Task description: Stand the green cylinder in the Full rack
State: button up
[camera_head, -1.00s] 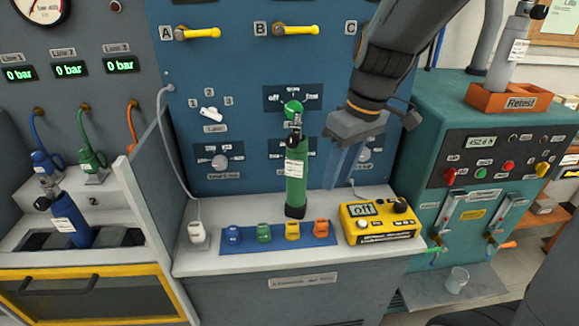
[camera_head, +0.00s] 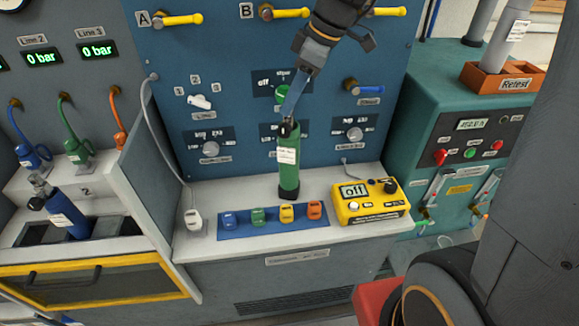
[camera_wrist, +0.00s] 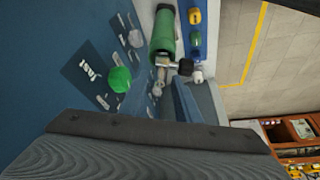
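The green cylinder (camera_head: 288,172) stands upright on the bench in front of the blue panel, with a white label and a dark valve on top. In the wrist view the cylinder (camera_wrist: 164,34) lies beyond the fingers, its valve end towards me. My gripper (camera_head: 290,108) is above the cylinder with its blue fingers pointing down close to the valve. In the wrist view the fingers (camera_wrist: 160,98) are apart, with the valve seen near the gap; I see no grip on it. No rack marked Full is readable in view.
A mat (camera_head: 220,236) with several coloured tags lies before the cylinder. A yellow meter (camera_head: 368,202) stands to its right. A green knob (camera_head: 282,94) is on the panel behind. A blue cylinder (camera_head: 66,214) leans at left. An orange Retest rack (camera_head: 484,80) holds a grey cylinder.

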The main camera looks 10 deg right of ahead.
jog(key=shift+x, duration=1.05)
grip_shut()
jog(key=shift+w+r, duration=0.1)
dwell(0.5)
